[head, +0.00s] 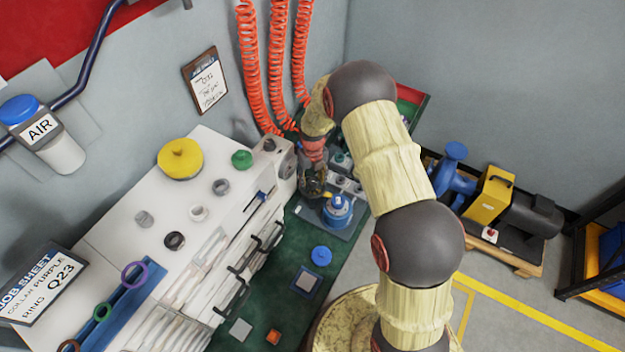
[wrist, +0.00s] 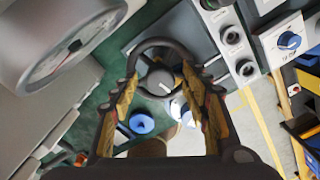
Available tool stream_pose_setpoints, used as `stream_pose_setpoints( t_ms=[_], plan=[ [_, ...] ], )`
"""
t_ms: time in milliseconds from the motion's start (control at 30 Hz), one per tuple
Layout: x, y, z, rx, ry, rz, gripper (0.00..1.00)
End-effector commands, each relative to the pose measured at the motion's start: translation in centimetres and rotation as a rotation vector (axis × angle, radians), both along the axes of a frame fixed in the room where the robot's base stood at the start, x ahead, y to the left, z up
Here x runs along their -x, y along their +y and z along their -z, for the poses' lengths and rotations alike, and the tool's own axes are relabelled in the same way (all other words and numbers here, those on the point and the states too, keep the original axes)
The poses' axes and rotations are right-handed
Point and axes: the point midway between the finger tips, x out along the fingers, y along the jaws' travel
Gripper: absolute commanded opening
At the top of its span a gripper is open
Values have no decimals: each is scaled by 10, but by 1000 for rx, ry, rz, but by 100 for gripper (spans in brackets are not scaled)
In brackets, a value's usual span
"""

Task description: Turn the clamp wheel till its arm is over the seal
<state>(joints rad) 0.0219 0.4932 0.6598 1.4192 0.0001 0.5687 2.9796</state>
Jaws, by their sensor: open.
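My gripper (wrist: 160,82) is open in the wrist view, with one finger on each side of a dark curved rim and a grey round hub (wrist: 160,78) with a white mark. This looks like the clamp wheel. I cannot tell whether the fingertips touch the rim. In the head view my gripper (head: 315,186) is low over the bench, just behind a blue-topped fixture (head: 337,212) on a grey plate, and hides part of it. The clamp arm and the seal cannot be made out clearly.
A large round gauge (wrist: 68,38) stands close to the left in the wrist view. A panel of round switches (wrist: 237,45) lies right. A blue disc (head: 321,255) and several small squares lie on the green bench. A white cabinet (head: 120,225) flanks it on the left.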

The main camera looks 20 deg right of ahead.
Motion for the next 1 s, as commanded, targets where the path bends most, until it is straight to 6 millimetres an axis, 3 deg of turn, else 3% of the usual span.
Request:
stream_pose_setpoints(
  t_ms=[233, 700, 1000],
  plan=[
    [-1, 0, -12, 0, -2, 0, 46],
    [-1, 0, -99, 0, -2, 0, 46],
    [0, 0, -120, 0, 0, 0, 46]
  ],
)
